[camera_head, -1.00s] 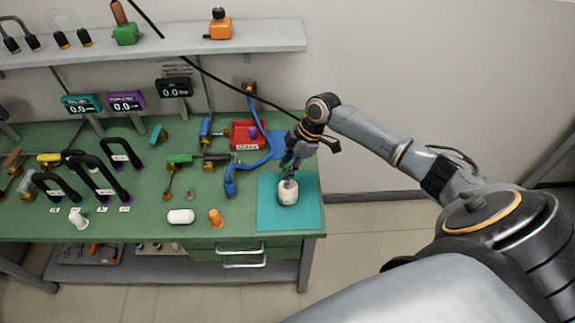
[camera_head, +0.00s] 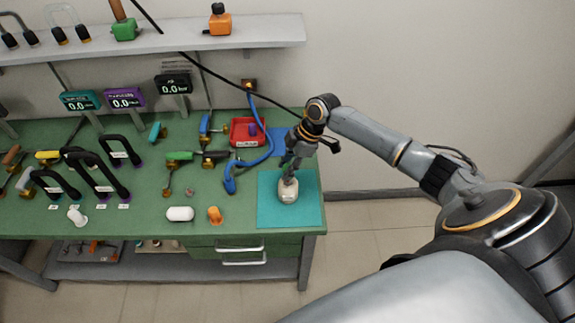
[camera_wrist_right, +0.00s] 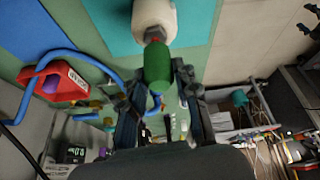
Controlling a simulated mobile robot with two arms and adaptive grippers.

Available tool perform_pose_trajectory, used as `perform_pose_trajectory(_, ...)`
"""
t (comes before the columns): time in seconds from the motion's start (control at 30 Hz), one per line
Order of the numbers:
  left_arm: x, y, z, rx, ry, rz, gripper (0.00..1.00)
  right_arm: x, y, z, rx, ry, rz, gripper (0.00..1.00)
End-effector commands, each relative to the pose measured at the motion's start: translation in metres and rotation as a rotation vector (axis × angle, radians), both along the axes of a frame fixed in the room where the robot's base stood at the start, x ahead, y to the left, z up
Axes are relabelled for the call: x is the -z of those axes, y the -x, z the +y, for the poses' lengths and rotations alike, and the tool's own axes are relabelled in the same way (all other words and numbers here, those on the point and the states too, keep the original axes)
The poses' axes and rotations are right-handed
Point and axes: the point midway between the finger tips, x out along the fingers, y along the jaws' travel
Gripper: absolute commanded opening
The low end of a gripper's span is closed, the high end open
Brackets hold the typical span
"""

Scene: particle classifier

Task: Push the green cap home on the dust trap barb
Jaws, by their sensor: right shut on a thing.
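The dust trap is a whitish, rounded body (camera_head: 288,191) standing on a teal mat (camera_head: 306,211); it also shows at the top of the right wrist view (camera_wrist_right: 153,18). My right gripper (camera_head: 289,174) is just above it, fingers pointing down. In the right wrist view the gripper (camera_wrist_right: 160,88) is shut on the green cap (camera_wrist_right: 157,64), a dark green cylinder. The cap is in line with the trap, and a short grey and reddish bit of the barb (camera_wrist_right: 154,37) shows between them. I cannot tell how far the cap is on. My left gripper is not in view.
A red bin (camera_head: 246,132) and a blue hose (camera_head: 251,171) lie left of the mat. A white capsule-shaped part (camera_head: 180,213) and an orange cap (camera_head: 215,215) are near the bench's front edge. Several black handles and tools fill the left side. The mat around the trap is clear.

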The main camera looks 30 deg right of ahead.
Motion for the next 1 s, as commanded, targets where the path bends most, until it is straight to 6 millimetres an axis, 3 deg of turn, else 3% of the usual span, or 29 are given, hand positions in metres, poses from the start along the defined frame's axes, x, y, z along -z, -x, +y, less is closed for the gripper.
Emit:
perform_pose_trajectory(0.77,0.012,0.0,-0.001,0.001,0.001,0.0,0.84,0.022,0.001,0.0,0.0,0.001,0.004,0.04)
perform_pose_trajectory(0.8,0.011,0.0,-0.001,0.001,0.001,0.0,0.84,0.021,0.001,0.0,0.0,0.001,0.003,0.36)
perform_pose_trajectory(0.9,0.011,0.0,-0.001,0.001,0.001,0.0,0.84,0.02,0.001,0.0,-0.001,0.0,0.002,0.57)
perform_pose_trajectory(1.0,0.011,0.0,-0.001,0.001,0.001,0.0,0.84,0.02,0.0,0.0,0.0,0.001,0.001,0.57)
